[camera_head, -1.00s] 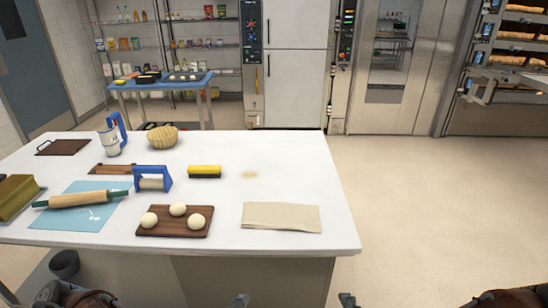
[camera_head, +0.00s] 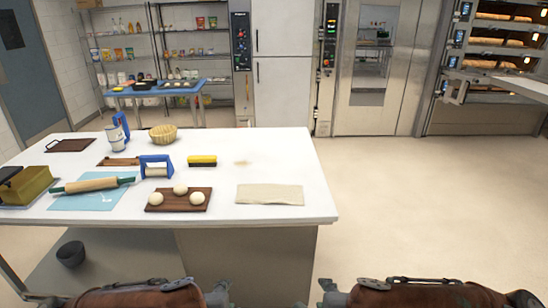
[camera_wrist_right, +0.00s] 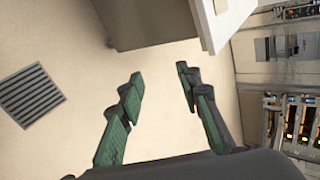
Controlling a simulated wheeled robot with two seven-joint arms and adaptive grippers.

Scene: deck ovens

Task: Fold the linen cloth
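The linen cloth (camera_head: 270,194) is a pale beige rectangle lying flat near the front right of the white table (camera_head: 255,146). Neither gripper touches it. My right gripper (camera_wrist_right: 160,74) is open and empty in the right wrist view, above bare floor beside a pale block-like corner. In the head view, the right gripper (camera_head: 322,292) shows at the bottom edge, in front of and below the table. My left gripper (camera_head: 222,295) is partly cut off at the bottom edge, and its fingers are too hidden to judge.
A dark board (camera_head: 180,208) with 3 dough balls lies left of the cloth. A yellow-black scraper (camera_head: 202,161) lies behind it. A rolling pin (camera_head: 92,185) rests on a blue mat (camera_head: 70,203) further left. Floor (camera_head: 430,200) is clear to the right.

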